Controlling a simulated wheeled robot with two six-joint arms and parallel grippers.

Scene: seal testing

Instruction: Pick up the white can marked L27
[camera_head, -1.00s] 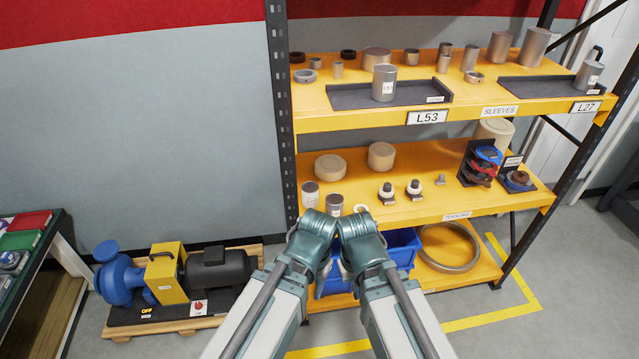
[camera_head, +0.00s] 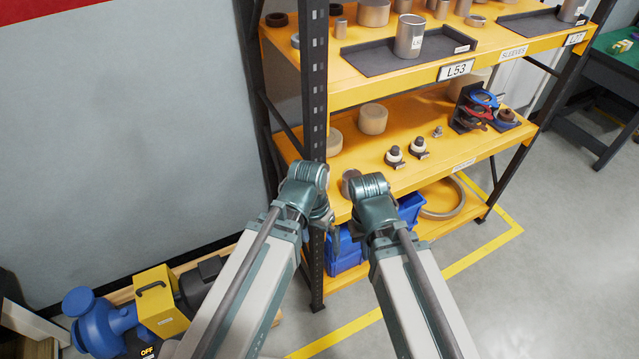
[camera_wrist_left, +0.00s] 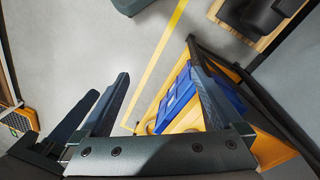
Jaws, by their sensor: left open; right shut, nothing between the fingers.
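A grey-white can (camera_head: 570,10) stands on the right-hand tray of the top shelf, near the shelf label L27 (camera_head: 574,38). Another can (camera_head: 409,36) stands on the tray above label L53 (camera_head: 456,70). My left gripper (camera_head: 322,212) is in front of the shelf post, low and far from both cans; its fingers are mostly hidden. The left wrist view shows its jaws (camera_wrist_left: 158,60) spread and empty above the floor. My right gripper (camera_head: 362,212) is beside it, shut and empty, its fingers mostly hidden.
The yellow shelf unit's black post (camera_head: 314,120) stands right at my left gripper. Blue bins (camera_head: 345,255) sit on the bottom shelf. A blue and yellow pump (camera_head: 100,318) is at lower left. A green-topped table (camera_head: 612,58) is at far right. Open floor (camera_head: 560,260) lies at right.

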